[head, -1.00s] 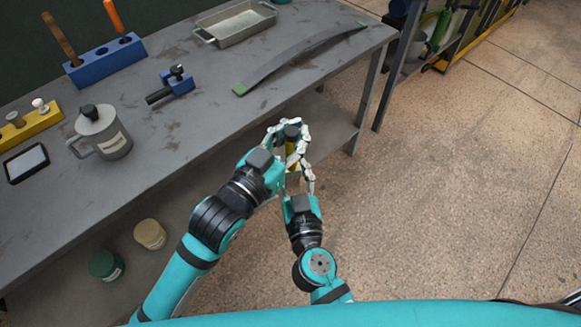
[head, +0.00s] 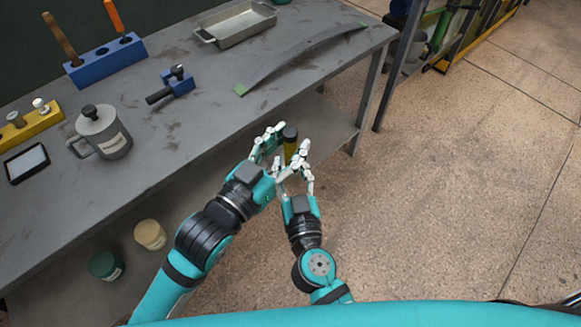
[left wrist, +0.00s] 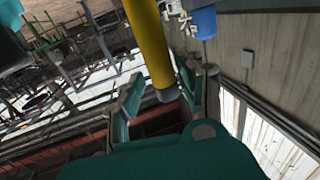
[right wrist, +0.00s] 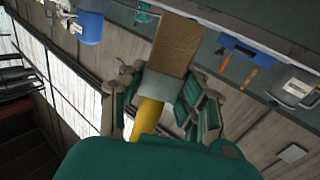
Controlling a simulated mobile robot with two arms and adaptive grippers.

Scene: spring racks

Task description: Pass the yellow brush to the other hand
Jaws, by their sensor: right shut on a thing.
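The yellow brush (head: 291,151) stands roughly upright in front of the workbench, its dark end up in the head view. My right gripper (head: 291,171) is below and shut on it. In the right wrist view, the brush's yellow handle (right wrist: 147,117), grey band and brown bristles show between the right fingers (right wrist: 160,82). My left gripper (head: 291,138) is higher, its fingers spread on both sides of the brush's upper part. In the left wrist view, the yellow handle (left wrist: 149,45) and its grey end lie between the open left fingers (left wrist: 160,86). Contact there cannot be told.
The grey workbench (head: 215,110) runs along the left, holding a grey mug (head: 112,143), a blue clamp (head: 180,85), a metal tray (head: 237,25) and a long leaf spring (head: 300,55). Two jars stand on the lower shelf. The floor at right is clear.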

